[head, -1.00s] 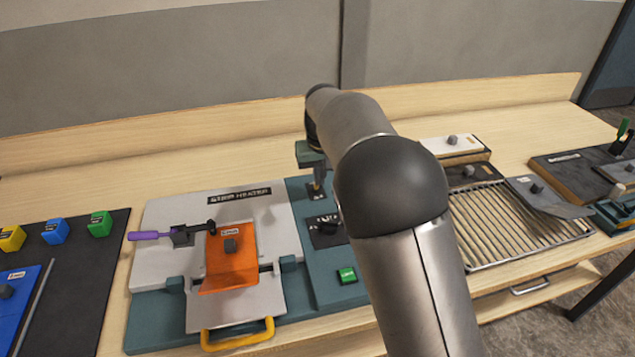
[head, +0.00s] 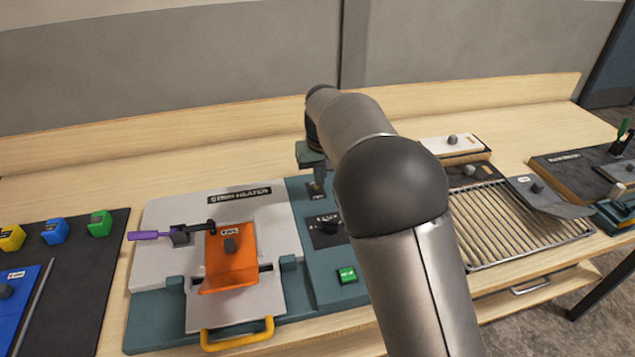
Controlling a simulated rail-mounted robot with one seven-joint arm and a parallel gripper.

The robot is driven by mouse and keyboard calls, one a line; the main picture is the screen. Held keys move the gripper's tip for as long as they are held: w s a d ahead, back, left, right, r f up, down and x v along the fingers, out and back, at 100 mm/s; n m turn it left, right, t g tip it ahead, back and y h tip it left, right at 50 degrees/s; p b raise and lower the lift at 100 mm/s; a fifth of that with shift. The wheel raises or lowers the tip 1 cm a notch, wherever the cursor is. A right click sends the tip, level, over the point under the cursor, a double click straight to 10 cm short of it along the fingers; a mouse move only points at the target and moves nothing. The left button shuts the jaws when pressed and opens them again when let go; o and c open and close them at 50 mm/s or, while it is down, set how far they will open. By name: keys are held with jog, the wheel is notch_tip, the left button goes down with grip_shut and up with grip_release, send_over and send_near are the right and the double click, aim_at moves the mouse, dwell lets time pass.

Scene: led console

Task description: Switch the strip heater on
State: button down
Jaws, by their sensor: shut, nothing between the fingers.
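The strip heater (head: 164,230) is a grey and teal unit on the wooden bench, with a label at its back edge. An orange bent sheet (head: 231,270) lies on it. Its teal control panel (head: 315,275) on the right side carries a black dial plate (head: 325,232), a lit green button (head: 347,275) and a small dark switch plate (head: 316,190) at the back. My gripper (head: 317,183) points down at this switch plate, shut and holding nothing. Its fingertips are at or just above the switch; whether they touch is too small to tell. My arm hides part of the panel's right side.
A purple-handled clamp (head: 150,235) and a yellow handle (head: 237,336) stick out from the heater. A black mat (head: 90,275) with coloured blocks lies left. A slatted rack (head: 515,225) stands right, beyond my arm. The bench behind the heater is clear.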

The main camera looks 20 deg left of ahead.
jog(key=shift+f+b, duration=0.7)
jog(key=shift+f, duration=0.7)
jog(key=shift+w+a+p, duration=0.6)
jog(key=shift+w+p, duration=0.35)
jog(key=shift+p, duration=0.05)
notch_tip(320, 180, up, 7)
jog(key=p, duration=0.4)
jog(key=shift+s+d, duration=0.25)
jog(key=shift+s, duration=0.1)
